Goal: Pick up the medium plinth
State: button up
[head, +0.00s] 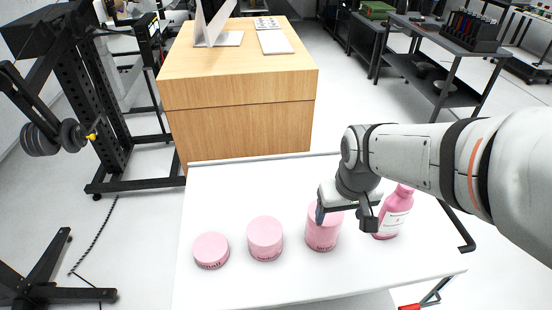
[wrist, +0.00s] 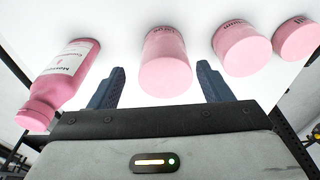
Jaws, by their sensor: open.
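The medium plinth (head: 265,240) is a pink cylinder standing upright on the white table, the middle one in a row of three. In the wrist view it (wrist: 241,50) is right of the right finger, apart from it. The large plinth (head: 323,232), taller and pink, stands to its right; in the wrist view it (wrist: 167,65) appears between my fingers. The small plinth (head: 211,251) stands at the left. My gripper (head: 344,212) is open and empty, by the large plinth and partly covering it in the head view; contact cannot be told. It also shows in the wrist view (wrist: 161,85).
A pink bottle (head: 394,212) with a white label stands right of the large plinth, partly behind my gripper. The white table (head: 240,190) is clear behind and in front of the plinths. A wooden desk (head: 240,85) stands behind it.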

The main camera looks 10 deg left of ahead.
aim_at(265, 231)
jog(key=o, duration=0.6)
jog(key=w+a+f+n+p, duration=0.1)
jog(key=a, duration=0.3)
jog(key=w+a+f+n+g+p, duration=0.1)
jog(key=a, duration=0.3)
jog(key=a+f+n+p, duration=0.1)
jog(key=a+f+p, duration=0.1)
jog(key=a, duration=0.2)
jog(key=shift+w+a+n, duration=0.15)
jog(key=shift+w+n, duration=0.25)
jog(key=shift+n+g, duration=0.4)
jog(key=shift+n, duration=0.2)
jog(key=a+f, duration=0.2)
jog(key=a+f+p, duration=0.1)
jog(key=a, duration=0.1)
jog(key=shift+s, duration=0.3)
jog(key=shift+s+a+f, duration=0.1)
jog(key=shift+a+f, duration=0.05)
jog(key=shift+f, duration=0.4)
jog(key=shift+a+f, duration=0.15)
jog(key=shift+f, duration=0.4)
jog(key=f, duration=0.1)
jog(key=f+p, duration=0.1)
jog(key=f, duration=0.2)
jog(key=shift+s+d+f+p, duration=0.15)
jog(key=shift+s+f+p, duration=0.1)
jog(key=shift+f+p, duration=0.05)
jog(key=shift+f, duration=0.75)
